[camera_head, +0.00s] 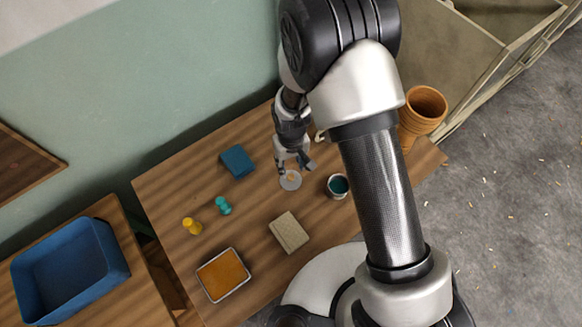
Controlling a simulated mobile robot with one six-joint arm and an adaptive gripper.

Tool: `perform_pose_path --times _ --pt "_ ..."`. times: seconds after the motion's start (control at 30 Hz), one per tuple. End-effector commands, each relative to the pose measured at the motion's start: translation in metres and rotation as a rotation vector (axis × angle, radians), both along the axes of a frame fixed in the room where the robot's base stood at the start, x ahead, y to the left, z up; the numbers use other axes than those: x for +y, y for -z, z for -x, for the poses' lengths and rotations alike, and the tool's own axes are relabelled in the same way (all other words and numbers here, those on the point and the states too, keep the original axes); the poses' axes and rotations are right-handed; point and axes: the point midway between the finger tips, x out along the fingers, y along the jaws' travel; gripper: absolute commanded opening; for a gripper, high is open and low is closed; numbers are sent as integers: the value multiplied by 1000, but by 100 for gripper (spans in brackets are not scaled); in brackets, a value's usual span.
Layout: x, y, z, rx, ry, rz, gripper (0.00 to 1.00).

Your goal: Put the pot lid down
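The pot lid appears to be a small grey disc (290,181) with a tan spot near its middle, in the head view near the back right of the wooden table. My gripper (293,166) points down right at the disc, its fingers over the disc's upper edge. I cannot tell whether the fingers grip it or whether the disc touches the table. A small pale-rimmed pot (338,186), teal inside, stands just to the right, apart from the disc.
The wooden table (262,262) also holds a blue block (237,161), a teal piece (223,205), a yellow piece (192,226), a beige block (290,233) and an orange-filled tray (223,275).

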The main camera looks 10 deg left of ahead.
Motion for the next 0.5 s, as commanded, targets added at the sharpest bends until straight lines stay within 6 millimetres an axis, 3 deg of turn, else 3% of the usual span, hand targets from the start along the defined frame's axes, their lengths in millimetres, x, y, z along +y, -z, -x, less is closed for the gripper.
perform_pose_path --times 0.03,0.2,0.5 --pt "0 -12 0 -1 0 -1 40" --pt "0 -32 0 1 0 1 40" --pt "0 -37 0 1 0 1 40"
